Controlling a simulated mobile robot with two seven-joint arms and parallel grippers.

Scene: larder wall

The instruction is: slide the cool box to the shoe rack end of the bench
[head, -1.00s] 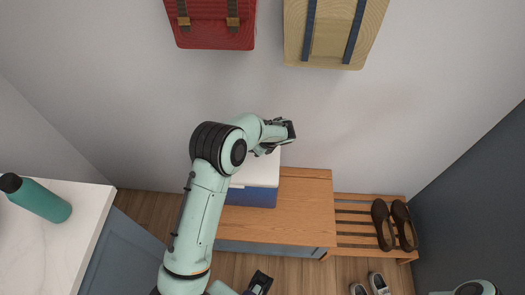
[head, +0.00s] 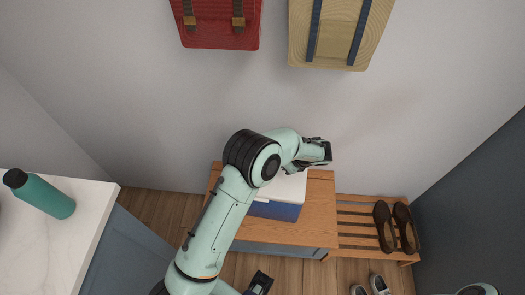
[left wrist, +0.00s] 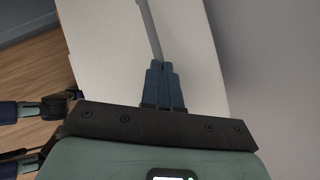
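The cool box (head: 277,207), blue with a white lid, stands on the wooden bench (head: 320,205) near its middle. My left arm passes over it and hides part of the lid. My left gripper (head: 325,152) is at the lid's far right. In the left wrist view, its dark blue fingers (left wrist: 162,85) are close together over the white lid (left wrist: 105,60), with the box's grey handle bar (left wrist: 150,28) running in between them. A dark hand-like part of mine shows at the bottom of the head view; whether my right gripper's fingers are open is unclear.
The slatted shoe rack (head: 355,228) with dark shoes (head: 383,225) adjoins the bench's right end. Bare bench top lies between box and rack. Pale shoes (head: 378,284) are on the floor. A counter (head: 60,250) with a green bottle (head: 45,197) is left. Backpacks hang above.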

